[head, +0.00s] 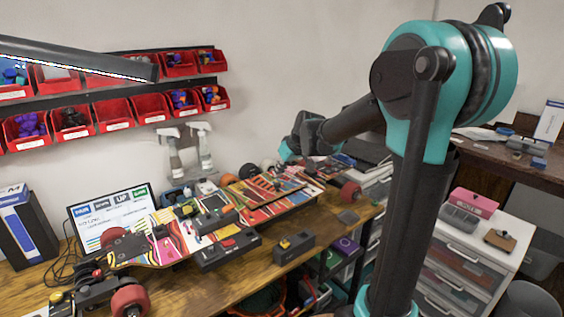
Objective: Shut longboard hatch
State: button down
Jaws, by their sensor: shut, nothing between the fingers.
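The longboard (160,240) lies across the wooden workbench, with a multicoloured deck and red wheels. An opening with dark parts (212,218) shows in the middle of its deck. A striped panel (265,188), which looks like the hatch, sits over the deck to the right of the opening and appears swung open. My gripper (287,152) is above and behind the right part of the board, apart from the panel as far as I can see. Its jaws are shut and empty; the fingertips are small and partly hidden by the wrist.
A laptop (110,212) stands behind the board's left end. Spray bottles (200,150) stand behind it, under red wall bins (130,110). A small black box (293,246) lies at the bench's front edge. A white drawer unit (470,255) stands right.

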aim_at(280, 186)
jog(key=shift+s+f, duration=0.25)
jog(key=shift+f, duration=0.85)
jog(key=shift+d, duration=0.1)
jog(key=shift+s+d+f, duration=0.2)
jog(key=shift+s+f, duration=0.1)
jog(key=shift+f, duration=0.35)
jog(key=shift+s+d+f, duration=0.15)
jog(key=shift+s+f, duration=0.15)
jog(key=shift+f, duration=0.3)
